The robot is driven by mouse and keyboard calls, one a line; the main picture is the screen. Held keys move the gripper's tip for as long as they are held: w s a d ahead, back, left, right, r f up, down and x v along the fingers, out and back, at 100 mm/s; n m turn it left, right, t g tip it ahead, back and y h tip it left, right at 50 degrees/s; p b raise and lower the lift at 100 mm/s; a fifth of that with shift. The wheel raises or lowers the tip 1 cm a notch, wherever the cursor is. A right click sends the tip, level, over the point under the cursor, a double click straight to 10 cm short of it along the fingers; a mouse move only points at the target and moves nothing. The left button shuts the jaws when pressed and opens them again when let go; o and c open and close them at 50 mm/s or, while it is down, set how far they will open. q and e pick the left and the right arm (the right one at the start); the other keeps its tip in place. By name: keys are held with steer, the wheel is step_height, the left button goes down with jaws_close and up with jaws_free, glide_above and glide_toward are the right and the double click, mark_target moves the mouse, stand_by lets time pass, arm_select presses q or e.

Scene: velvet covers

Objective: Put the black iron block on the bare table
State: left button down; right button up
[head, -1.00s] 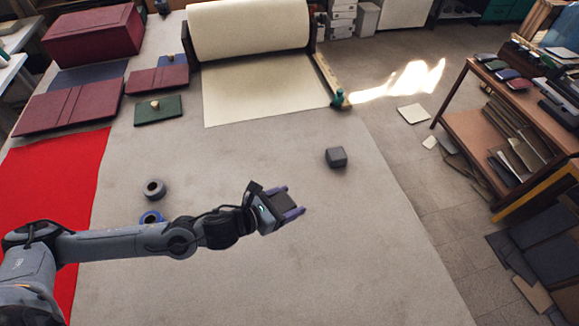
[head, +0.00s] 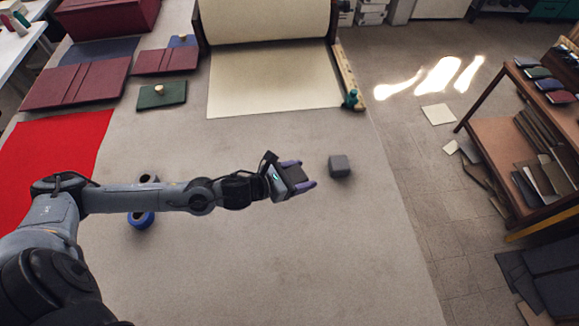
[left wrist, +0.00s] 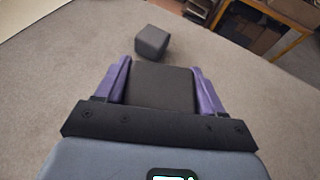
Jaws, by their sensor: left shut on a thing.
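My left gripper (head: 303,173) is shut on a dark, nearly black block (left wrist: 163,86), which sits between its purple fingers. The held block (head: 295,174) also shows in the head view. The gripper is over the grey table surface (head: 270,270); its height above it is hard to tell. A second block, dark grey with rounded edges (head: 340,166), rests on the table just beyond the fingertips, apart from them. It also shows in the left wrist view (left wrist: 152,41). My right gripper is in neither view.
A red cloth (head: 50,150) lies at the left. Dark red covers (head: 75,82) and a green board with a knob (head: 161,94) lie at the back left, near a cream roll (head: 265,20). A blue ring (head: 141,220) lies under my arm. The table's front middle is clear.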

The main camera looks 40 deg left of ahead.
arm_select(q)
steer(key=w+a+f, duration=0.1)
steer(key=a, duration=0.1)
steer(key=w+a+f, duration=0.1)
steer(key=a+f, duration=0.1)
steer(key=w+a+f, duration=0.1)
steer(key=w+a, duration=0.1)
steer(key=a, duration=0.1)
steer(key=shift+f, duration=0.3)
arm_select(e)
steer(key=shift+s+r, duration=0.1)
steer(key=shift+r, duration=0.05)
arm_select(q)
steer(key=shift+a+f, duration=0.1)
steer(key=shift+f, duration=1.95)
steer(key=shift+f, duration=0.2)
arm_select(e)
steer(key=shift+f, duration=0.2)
arm_select(q)
steer(key=shift+c, duration=0.6)
jaws_free()
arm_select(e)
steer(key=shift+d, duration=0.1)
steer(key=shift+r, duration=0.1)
